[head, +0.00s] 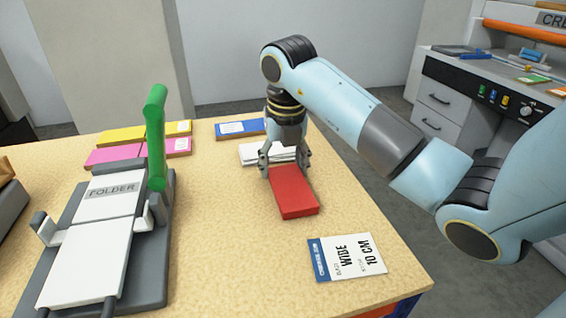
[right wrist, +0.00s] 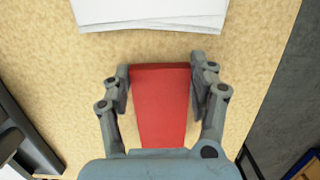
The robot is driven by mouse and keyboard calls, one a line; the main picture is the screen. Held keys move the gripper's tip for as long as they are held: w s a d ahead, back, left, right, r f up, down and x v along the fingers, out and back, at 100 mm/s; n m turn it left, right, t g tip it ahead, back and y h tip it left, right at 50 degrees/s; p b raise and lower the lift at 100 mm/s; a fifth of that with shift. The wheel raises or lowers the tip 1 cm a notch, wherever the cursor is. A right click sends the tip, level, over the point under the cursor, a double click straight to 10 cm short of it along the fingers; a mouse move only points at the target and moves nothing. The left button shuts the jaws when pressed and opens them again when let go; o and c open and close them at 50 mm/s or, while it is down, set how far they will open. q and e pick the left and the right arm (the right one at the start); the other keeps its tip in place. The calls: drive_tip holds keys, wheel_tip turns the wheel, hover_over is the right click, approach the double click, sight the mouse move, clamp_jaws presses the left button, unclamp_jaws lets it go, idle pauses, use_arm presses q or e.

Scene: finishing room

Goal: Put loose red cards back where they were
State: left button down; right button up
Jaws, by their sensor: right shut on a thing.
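A stack of red cards (head: 293,192) is on or just above the speckled table, in front of a white stack. My right gripper (head: 285,160) is shut on the far end of the red cards, one finger on each side. In the right wrist view the red cards (right wrist: 161,105) lie between the two fingers of the gripper (right wrist: 162,85). I cannot tell whether the cards touch the table. My left gripper is not in view.
A white stack (head: 262,152) lies behind, a blue stack (head: 240,128) further back. Pink (head: 115,155) and yellow (head: 122,135) stacks lie back left. A folder machine (head: 85,260) with a green lever (head: 155,135) fills the left. A printed card (head: 346,257) lies front right.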

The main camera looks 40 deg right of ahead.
sight(286, 174)
drive_tip(key=shift+f, duration=0.1)
drive_tip(key=shift+f, duration=0.15)
drive_tip(key=o, duration=1.3)
drive_tip(key=shift+r, duration=0.4)
drive_tip(key=r, duration=0.5)
drive_tip(key=shift+s+a+r, duration=0.1)
drive_tip(key=shift+s+a, duration=0.1)
drive_tip(key=shift+s, duration=0.1)
drive_tip(key=r+p, duration=0.4)
drive_tip(key=s+r+p, duration=0.1)
drive_tip(key=r+p, duration=0.1)
drive_tip(key=shift+a+r, duration=0.15)
drive_tip(key=shift+a, duration=0.1)
drive_tip(key=shift+s, duration=0.1)
